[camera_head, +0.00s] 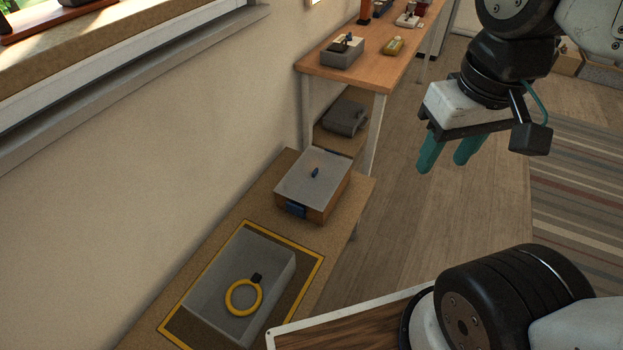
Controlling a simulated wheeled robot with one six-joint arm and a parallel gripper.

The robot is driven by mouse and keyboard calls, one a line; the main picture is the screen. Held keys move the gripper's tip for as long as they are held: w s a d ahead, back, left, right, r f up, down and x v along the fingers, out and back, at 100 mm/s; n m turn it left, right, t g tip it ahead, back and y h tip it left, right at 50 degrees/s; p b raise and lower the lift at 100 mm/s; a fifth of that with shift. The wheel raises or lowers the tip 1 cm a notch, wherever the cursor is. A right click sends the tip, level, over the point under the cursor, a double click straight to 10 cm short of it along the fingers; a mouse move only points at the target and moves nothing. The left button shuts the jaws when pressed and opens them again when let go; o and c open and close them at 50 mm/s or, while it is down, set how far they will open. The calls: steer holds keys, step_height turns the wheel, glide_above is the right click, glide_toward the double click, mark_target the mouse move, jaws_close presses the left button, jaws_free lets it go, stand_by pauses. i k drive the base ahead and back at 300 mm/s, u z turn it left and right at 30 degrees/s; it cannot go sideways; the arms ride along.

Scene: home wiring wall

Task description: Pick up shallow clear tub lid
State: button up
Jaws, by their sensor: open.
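A pale, see-through lid (300,183) with a small dark blue knob lies flat on a shallow tub (330,205) with orange-brown sides and a blue latch. A second, grey translucent box-like cover (225,277), with a yellow ring (244,297) on a dark mount, stands nearer. I cannot tell for sure which the task means; the flat one with the knob looks like a shallow tub lid. My gripper (444,165) has two teal fingers, spread apart and empty, pointing down. It hangs over the floor, to the right of both and apart from them.
Both stand on a low tan bench (345,213) along the wall; a yellow outline (310,272) surrounds the nearer one. A taller wooden table (375,72) with small devices stands behind. A window ledge (120,75) juts out upper left. Open floor (400,210) lies right of the bench.

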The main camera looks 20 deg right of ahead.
mark_target(313, 180)
steer(key=z, duration=1.45)
steer(key=i, duration=0.8)
steer(key=u, duration=1.9)
